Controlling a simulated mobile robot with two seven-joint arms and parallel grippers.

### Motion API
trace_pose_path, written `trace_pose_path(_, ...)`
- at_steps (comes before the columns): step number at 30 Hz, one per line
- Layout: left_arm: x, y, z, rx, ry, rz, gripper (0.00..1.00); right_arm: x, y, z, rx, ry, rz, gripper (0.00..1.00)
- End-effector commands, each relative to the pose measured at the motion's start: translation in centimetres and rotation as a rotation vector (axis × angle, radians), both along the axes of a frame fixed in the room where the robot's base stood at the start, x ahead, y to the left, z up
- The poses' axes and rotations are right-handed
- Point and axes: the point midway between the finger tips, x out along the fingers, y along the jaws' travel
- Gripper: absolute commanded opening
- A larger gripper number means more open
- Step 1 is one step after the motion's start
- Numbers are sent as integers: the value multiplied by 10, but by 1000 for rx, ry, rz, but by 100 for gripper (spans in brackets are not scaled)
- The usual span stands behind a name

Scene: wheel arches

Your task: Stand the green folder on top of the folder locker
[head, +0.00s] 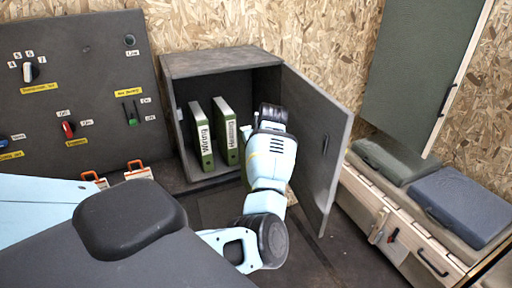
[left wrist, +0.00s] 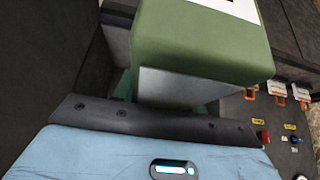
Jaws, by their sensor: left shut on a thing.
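The folder locker (head: 218,61) stands against the wall with its door (head: 318,140) swung open to the right. Two green folders, one at left (head: 201,136) and one at right (head: 227,132), stand upright inside with labelled spines facing out. My left arm reaches up to the locker's opening, and its wrist hides the right part of the interior. In the left wrist view my left gripper (left wrist: 175,92) is shut on a green folder (left wrist: 200,42), which fills the upper middle. The head view hides the fingertips, so I cannot tell which folder is held. My right gripper is not in view.
The locker's top is bare. A dark control panel (head: 75,95) with switches stands to the left, with orange-handled clips (head: 137,170) below it. A bench at right holds a green case (head: 392,160) and a blue-grey case (head: 462,205). The open door stands close beside my arm.

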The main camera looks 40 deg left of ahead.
Motion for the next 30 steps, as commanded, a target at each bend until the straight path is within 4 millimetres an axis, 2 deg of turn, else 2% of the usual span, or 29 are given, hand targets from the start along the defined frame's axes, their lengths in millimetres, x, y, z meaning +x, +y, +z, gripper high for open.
trace_pose_path(3, -7, 6, 14, 8, -3, -4, 0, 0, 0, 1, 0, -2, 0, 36)
trace_pose_path(7, -14, 3, 30, 10, -2, -40, 0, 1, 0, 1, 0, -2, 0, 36)
trace_pose_path(14, -25, -26, 53, 9, -3, -169, 0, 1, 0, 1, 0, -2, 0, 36)
trace_pose_path(20, -39, -71, 61, 8, 0, -342, 0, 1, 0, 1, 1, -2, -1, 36)
trace_pose_path(23, -49, -101, 60, 8, -1, -450, 0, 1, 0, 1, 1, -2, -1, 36)
trace_pose_path(30, -90, -178, 44, 5, 1, -733, 0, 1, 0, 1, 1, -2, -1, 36)
